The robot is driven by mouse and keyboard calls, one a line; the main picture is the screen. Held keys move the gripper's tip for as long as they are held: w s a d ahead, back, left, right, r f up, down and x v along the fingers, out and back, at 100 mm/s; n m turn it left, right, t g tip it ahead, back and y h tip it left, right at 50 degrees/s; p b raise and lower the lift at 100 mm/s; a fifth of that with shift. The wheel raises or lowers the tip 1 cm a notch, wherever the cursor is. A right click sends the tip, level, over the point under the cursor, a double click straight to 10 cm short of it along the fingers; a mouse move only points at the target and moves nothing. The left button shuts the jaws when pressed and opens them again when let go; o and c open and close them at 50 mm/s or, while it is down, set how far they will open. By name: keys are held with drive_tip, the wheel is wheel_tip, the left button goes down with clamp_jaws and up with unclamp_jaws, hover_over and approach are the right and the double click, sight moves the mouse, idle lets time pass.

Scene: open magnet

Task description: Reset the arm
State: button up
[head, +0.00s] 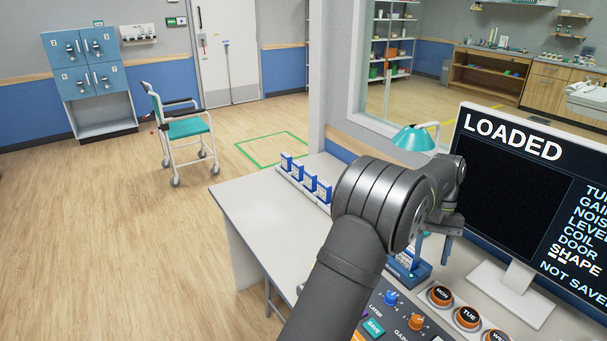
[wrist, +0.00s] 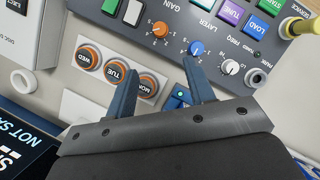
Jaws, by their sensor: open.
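My gripper (head: 433,247) is at the end of my dark grey arm, above the desk in front of the monitor. In the wrist view its two blue-grey fingers (wrist: 160,70) stand well apart, with nothing between them. Beyond them is the control panel (wrist: 170,45) with coloured buttons and knobs. The arm is bent over the desk, and the gripper points down in the head view. My arm hides part of the desk and panel.
The monitor (head: 516,190) reads "LOADED" and stands right of the gripper. Orange day buttons (head: 441,295) lie below it. Blue-and-white blocks (head: 310,186) line the desk's back edge near a teal lamp (head: 413,139). The desk's left part (head: 262,210) is clear. A wheeled chair (head: 184,130) stands on the floor.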

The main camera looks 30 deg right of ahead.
sight(417, 319)
drive_tip(key=x, duration=1.7)
drive_tip(key=shift+s+a+f, duration=0.1)
drive_tip(key=shift+f, duration=0.05)
drive_tip(key=shift+a+f, duration=0.15)
drive_tip(key=shift+f, duration=0.1)
drive_tip(key=shift+r+n+g, duration=0.2)
drive_tip(key=shift+n+g, duration=0.1)
drive_tip(key=shift+n, duration=0.4)
drive_tip(key=shift+n+g+h, duration=0.3)
drive_tip(key=shift+n+h, duration=0.2)
drive_tip(key=shift+n, duration=0.6)
drive_tip(key=n+h, duration=0.1)
drive_tip(key=n, duration=0.2)
drive_tip(key=n+h, duration=0.1)
drive_tip(key=n, duration=0.2)
drive_tip(key=shift+a+r+n+g, duration=0.1)
drive_tip(key=shift+a+n+g, duration=0.05)
drive_tip(key=shift+n+g, duration=0.15)
drive_tip(key=shift+v, duration=1.95)
